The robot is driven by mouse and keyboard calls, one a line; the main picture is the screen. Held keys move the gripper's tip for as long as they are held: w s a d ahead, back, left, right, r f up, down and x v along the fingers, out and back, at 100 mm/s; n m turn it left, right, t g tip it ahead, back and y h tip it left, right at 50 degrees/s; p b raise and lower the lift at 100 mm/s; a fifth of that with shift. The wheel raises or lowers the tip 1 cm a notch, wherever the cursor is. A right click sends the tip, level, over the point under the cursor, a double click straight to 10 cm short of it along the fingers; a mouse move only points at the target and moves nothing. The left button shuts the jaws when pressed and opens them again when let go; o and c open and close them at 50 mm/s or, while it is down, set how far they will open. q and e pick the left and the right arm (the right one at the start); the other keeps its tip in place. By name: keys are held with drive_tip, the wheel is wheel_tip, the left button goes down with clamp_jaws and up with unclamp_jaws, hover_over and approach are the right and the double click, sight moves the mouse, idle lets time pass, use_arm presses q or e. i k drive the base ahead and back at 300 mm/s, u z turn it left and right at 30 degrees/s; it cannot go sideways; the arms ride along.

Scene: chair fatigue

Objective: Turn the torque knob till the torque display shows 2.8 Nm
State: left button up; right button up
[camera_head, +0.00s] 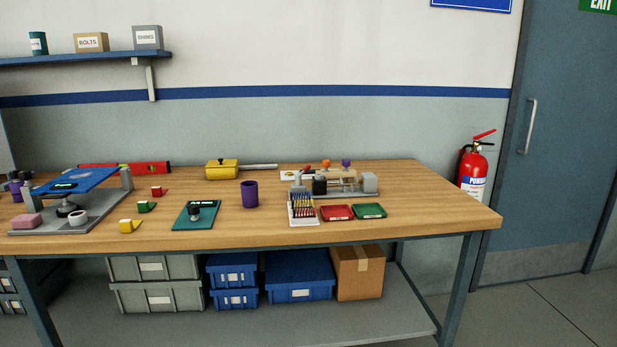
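A teal panel (208,222) lies on the workbench left of centre. It carries a black knob (194,211) and a small dark display (201,203) with light characters too small to read. I cannot tell which way the knob points. A second dark display (65,187) with greenish characters, also unreadable, is on the blue tilted plate (92,180) of a grey fixture at the left. The labels that would tell which display is the torque one are not legible. Neither of my grippers is in view, and nothing touches the knob.
A purple cup (249,194) stands right of the panel. Small yellow (130,226), green (145,206) and red (158,191) pieces lie left of it. Bench space before the trays is clear.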

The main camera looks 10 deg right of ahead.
sight(193, 210)
drive_tip(key=z, duration=0.35)
drive_tip(key=k, duration=0.35)
drive_tip(key=u, duration=1.65)
drive_tip(key=i, duration=0.85)
drive_tip(key=z, duration=0.7)
drive_tip(key=i, duration=0.5)
drive_tip(key=z, duration=0.6)
